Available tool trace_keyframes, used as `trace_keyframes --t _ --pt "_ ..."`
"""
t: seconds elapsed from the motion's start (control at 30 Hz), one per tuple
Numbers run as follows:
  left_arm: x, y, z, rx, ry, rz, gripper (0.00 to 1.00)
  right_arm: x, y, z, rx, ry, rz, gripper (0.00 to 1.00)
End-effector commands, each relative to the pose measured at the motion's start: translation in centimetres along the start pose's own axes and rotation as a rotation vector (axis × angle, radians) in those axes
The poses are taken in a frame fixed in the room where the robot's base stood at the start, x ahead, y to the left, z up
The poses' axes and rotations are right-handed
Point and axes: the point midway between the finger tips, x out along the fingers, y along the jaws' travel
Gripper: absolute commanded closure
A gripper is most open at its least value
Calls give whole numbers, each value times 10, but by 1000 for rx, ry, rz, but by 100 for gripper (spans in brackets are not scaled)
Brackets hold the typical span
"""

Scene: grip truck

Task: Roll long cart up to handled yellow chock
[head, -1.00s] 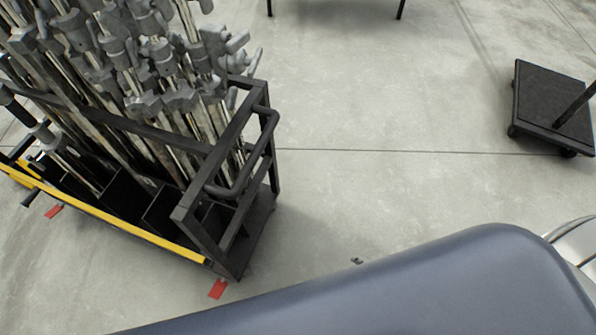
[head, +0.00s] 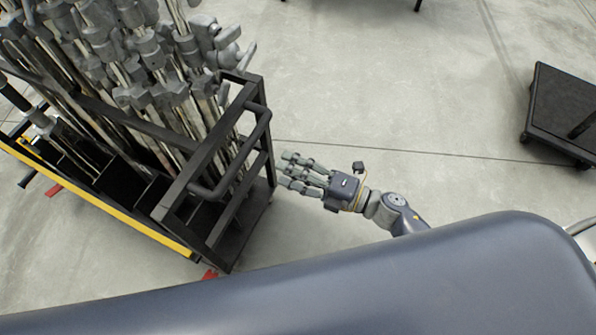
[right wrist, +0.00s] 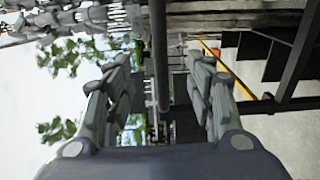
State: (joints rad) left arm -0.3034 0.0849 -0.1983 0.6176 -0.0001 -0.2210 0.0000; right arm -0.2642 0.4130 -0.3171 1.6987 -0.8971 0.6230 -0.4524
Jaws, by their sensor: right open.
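The long cart (head: 245,215) has a black frame with a yellow rail (head: 110,205) along its lower side and is loaded with upright grey metal stands. It fills the left of the head view. Its end push handle (head: 262,130) is a black bar facing right. My right gripper (head: 287,172) is open and empty, just right of the cart's end in the head view, fingers pointing at it. In the right wrist view a black bar (right wrist: 158,60) shows between the open fingers (right wrist: 160,88), apart from them. I cannot make out the yellow chock. My left gripper is not in view.
A low black dolly (head: 565,112) with a post stands at the far right. Red pieces (head: 210,273) show at the cart's base. The concrete floor (head: 390,80) between the cart and the dolly is clear.

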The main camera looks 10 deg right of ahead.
Motion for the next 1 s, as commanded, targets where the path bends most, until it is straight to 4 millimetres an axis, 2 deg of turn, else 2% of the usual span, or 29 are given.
trace_keyframes --t 0.2,0.6,0.8,1.0 --pt "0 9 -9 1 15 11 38 33 1 0 1 -1 2 50" --pt "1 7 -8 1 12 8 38 93 0 1 2 -1 1 50" --pt "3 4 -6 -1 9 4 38 114 0 1 3 -1 1 50" --pt "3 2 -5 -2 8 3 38 123 0 1 4 -3 0 50"
